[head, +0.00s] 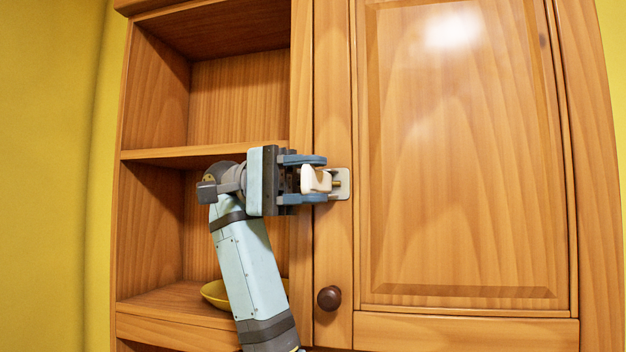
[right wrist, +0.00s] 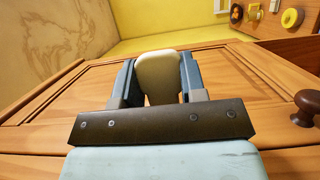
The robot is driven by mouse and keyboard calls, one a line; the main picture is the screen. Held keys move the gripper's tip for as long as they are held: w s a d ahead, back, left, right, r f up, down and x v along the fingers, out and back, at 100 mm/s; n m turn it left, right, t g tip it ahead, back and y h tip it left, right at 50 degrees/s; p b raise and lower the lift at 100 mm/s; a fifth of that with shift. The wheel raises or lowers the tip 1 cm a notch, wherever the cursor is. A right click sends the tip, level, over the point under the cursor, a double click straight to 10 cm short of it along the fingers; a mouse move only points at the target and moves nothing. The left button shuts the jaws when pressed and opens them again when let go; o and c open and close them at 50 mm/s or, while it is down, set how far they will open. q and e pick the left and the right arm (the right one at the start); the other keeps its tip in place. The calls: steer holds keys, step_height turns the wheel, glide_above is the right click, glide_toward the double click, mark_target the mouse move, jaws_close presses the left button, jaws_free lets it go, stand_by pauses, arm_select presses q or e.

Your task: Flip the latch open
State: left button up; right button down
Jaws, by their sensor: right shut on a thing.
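The latch is on the left stile of the wooden cabinet door (head: 460,150). Its pale plate (head: 343,184) lies flat on the wood and its cream lever (head: 316,180) stands out toward the left. My right gripper (head: 318,179) comes in from the left, its blue fingers above and below the lever, shut on it. In the right wrist view the cream lever (right wrist: 159,75) sits between the two blue fingers of the gripper (right wrist: 158,80). The fingers hide part of the latch. My left gripper is not in view.
A dark round knob (head: 329,298) sits on the door below the latch. It also shows in the right wrist view (right wrist: 307,108). Open shelves (head: 205,154) stand to the left, with a yellow bowl (head: 215,293) on the lower one, partly behind my right arm.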

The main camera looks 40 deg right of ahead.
stand_by(0.3)
steer(key=c, duration=1.1)
jaws_free()
steer(key=o, duration=0.4)
steer(key=shift+c, duration=0.2)
steer(key=shift+o, duration=0.3)
